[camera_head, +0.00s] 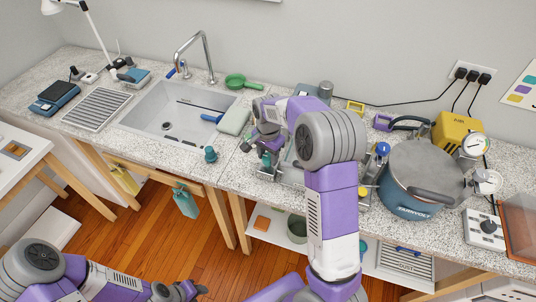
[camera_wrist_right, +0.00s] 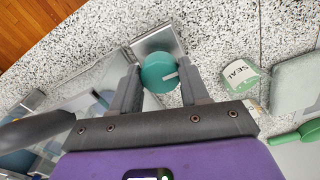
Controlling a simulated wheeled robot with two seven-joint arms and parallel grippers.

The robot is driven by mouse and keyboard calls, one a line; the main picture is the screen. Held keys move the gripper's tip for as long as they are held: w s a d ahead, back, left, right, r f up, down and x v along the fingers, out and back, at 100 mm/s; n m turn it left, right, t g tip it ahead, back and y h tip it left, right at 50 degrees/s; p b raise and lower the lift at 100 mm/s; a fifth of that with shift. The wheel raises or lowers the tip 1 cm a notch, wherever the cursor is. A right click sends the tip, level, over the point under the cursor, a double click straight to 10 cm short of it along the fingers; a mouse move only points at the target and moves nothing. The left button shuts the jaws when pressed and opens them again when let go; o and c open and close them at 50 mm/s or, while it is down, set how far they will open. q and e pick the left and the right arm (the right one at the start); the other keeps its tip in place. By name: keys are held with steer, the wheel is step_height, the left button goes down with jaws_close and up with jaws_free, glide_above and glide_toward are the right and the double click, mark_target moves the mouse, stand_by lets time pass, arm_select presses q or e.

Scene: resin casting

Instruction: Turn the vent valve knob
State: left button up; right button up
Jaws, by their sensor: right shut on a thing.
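The round teal knob (camera_wrist_right: 160,73) with a white pointer mark shows in the right wrist view, on a square metal plate (camera_wrist_right: 158,40). I take it to be the vent valve knob. My right gripper (camera_wrist_right: 160,76) has one finger on each side of it and is shut on it. In the head view my right gripper (camera_head: 267,148) is over the counter right of the sink, partly hidden by my own arm. A bit of teal shows below it. My left gripper (camera_head: 182,292) is at the bottom edge, far from the counter; its finger opening is unclear.
A blue pressure pot (camera_head: 410,205) with gauges stands right of my right arm. The sink (camera_head: 140,118) and green strainer (camera_head: 240,82) lie left and behind.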

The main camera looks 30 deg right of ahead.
mark_target(268, 157)
steer(key=o, duration=1.1)
steer(key=shift+c, duration=0.2)
steer(key=shift+r+p, duration=0.65)
steer(key=shift+r, duration=3.15)
